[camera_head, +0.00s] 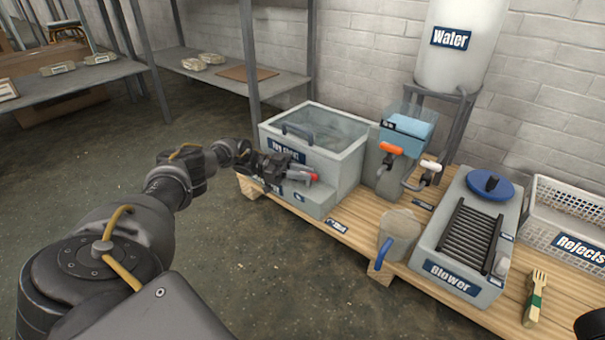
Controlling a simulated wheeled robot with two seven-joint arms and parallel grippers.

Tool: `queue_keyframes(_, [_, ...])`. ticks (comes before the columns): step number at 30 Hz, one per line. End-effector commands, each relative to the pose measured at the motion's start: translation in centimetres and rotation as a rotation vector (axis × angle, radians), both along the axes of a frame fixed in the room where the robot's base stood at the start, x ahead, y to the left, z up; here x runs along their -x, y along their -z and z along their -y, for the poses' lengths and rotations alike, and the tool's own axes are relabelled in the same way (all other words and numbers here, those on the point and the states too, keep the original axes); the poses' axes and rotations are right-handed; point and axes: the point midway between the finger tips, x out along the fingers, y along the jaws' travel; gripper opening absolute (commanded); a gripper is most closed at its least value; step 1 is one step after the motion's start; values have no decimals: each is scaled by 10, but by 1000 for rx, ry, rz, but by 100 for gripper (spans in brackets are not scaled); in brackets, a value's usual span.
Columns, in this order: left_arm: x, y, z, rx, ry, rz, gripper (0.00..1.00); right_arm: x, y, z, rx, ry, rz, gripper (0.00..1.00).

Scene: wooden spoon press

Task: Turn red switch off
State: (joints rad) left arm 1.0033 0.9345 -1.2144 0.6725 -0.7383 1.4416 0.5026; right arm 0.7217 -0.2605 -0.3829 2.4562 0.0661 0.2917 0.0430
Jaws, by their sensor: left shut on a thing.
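The red switch (314,177) is on the front of a grey box (336,160) with a glass lid, at the left end of the wooden bench. Only its red end shows clearly; the rest is behind my fingers. My left gripper (301,176) reaches in from the left, low in front of the box. It is shut on the red switch, with the red end showing just past the fingertips. The exact tilt of the switch is hard to tell at this size.
A Water tank (455,62) stands behind. Open floor lies in front.

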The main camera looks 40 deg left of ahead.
Motion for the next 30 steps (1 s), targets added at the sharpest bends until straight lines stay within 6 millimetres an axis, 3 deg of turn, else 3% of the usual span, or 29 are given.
queue_keyframes(1, [-2,0,3,0,3,4,0,0,0,0,0,0,-1,40])
queue_keyframes(2, [-2,0,3,0,3,4,21,-1,1,0,0,0,-2,40])
queue_keyframes(6, [0,0,2,1,1,4,39,-2,2,0,2,1,-8,40])
queue_keyframes(19, [5,-1,-12,0,-6,0,40,-3,0,-1,7,6,-9,40])
queue_keyframes(30, [33,2,-78,-1,-3,2,40,-1,2,0,6,6,-4,40])
